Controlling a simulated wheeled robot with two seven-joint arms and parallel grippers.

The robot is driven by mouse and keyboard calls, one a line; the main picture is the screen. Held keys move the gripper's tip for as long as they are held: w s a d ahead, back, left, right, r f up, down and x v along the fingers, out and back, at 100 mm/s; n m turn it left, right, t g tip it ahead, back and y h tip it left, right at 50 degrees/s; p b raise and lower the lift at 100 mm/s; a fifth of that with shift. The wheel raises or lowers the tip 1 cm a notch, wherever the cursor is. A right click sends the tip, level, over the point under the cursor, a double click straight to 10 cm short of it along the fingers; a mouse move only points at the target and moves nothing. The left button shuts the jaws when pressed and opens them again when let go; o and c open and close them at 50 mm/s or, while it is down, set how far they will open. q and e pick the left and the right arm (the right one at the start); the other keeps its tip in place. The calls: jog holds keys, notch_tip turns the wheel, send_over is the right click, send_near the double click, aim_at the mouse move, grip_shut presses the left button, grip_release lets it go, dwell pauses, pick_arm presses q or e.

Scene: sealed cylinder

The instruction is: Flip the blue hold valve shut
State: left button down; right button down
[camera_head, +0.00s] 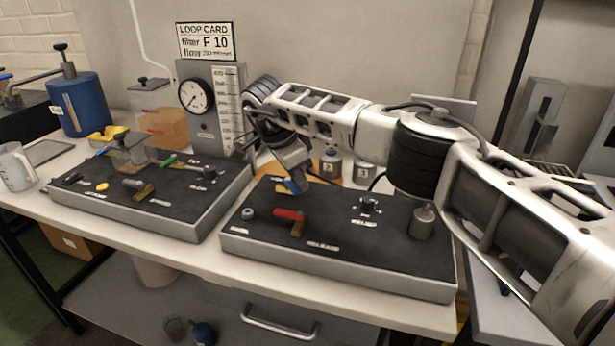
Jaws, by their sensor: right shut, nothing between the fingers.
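The blue hold valve (291,187) shows as a small blue piece near the back left of the right-hand black panel (330,258). My right gripper (300,180) reaches in from the right, points down and is shut with nothing in it. Its fingers are right at the blue valve and hide part of it. I cannot tell whether they touch, nor which way the handle lies. My left gripper is not in view.
A red-handled valve (290,214) stands just in front of the blue one on the same panel. A knob (249,213) and a grey post (422,222) also stand there. The left panel (130,215) carries yellow and green fittings. A gauge (196,96) stands behind.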

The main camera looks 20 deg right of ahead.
jog(key=m, duration=0.1)
jog(key=a+m+g, duration=0.1)
jog(key=m, duration=0.1)
jog(key=shift+s, duration=0.15)
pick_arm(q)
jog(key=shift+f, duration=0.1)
pick_arm(e)
jog(key=shift+a, duration=0.45)
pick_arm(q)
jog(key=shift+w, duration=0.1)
pick_arm(e)
jog(key=shift+w+d, duration=0.2)
jog(key=shift+w, duration=0.5)
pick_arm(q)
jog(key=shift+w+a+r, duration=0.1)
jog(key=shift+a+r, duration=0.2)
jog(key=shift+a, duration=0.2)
